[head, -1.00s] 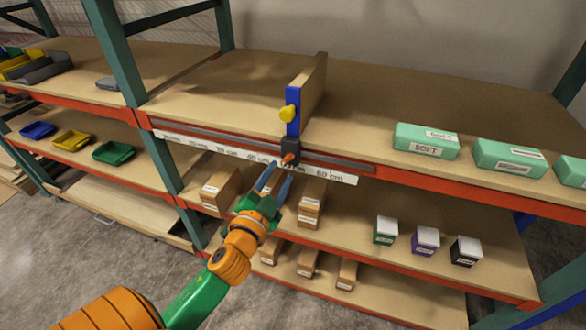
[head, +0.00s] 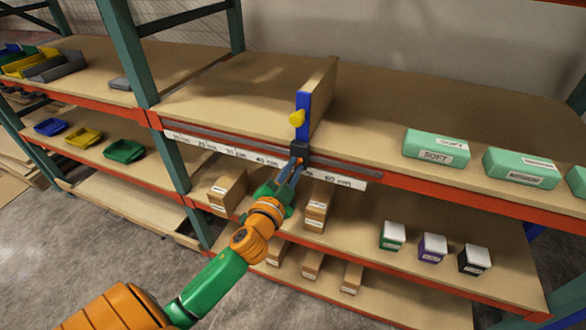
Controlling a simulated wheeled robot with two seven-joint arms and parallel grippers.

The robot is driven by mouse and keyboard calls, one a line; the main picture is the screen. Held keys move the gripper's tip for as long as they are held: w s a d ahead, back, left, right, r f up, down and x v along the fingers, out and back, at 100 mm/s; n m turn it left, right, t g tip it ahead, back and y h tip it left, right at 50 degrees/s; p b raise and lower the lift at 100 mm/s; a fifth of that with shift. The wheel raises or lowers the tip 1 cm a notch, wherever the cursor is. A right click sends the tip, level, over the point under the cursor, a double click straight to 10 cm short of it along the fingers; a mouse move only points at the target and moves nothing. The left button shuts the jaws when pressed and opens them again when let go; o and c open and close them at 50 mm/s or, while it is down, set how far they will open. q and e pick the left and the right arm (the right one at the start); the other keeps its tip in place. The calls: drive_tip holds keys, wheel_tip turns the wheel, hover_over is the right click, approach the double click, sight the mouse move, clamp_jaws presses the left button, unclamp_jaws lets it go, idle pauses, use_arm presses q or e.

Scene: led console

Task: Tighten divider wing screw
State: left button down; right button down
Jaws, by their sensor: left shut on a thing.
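The divider (head: 322,95) is a wooden panel with a blue front edge, upright on the upper shelf. A yellow knob (head: 297,118) sits on its blue edge. A dark clamp block (head: 299,149) at the divider's foot sits on the rail at the shelf front. A small orange wing screw (head: 298,161) sticks out of the block, now mostly hidden by the fingers. My left gripper (head: 294,167) reaches up from below with its blue-grey fingers shut on this screw. My right gripper is not in view.
A ruler strip (head: 335,178) with centimetre marks runs under the rail (head: 225,143). Green boxes (head: 436,148) stand on the upper shelf at right. Brown cartons (head: 228,188) and small boxes (head: 393,236) stand on the shelf below. The upper shelf around the divider is bare.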

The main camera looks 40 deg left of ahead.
use_arm(q)
drive_tip(key=m+p, duration=0.1)
drive_tip(key=m, duration=0.5)
drive_tip(key=m+p, duration=0.1)
drive_tip(key=m, duration=0.2)
drive_tip(key=shift+d+f+m, duration=0.1)
drive_tip(key=shift+f+m, duration=0.1)
drive_tip(key=shift+m, duration=0.1)
idle(0.5)
drive_tip(key=shift+f, duration=0.1)
drive_tip(key=c, duration=0.9)
unclamp_jaws()
drive_tip(key=shift+o, duration=0.2)
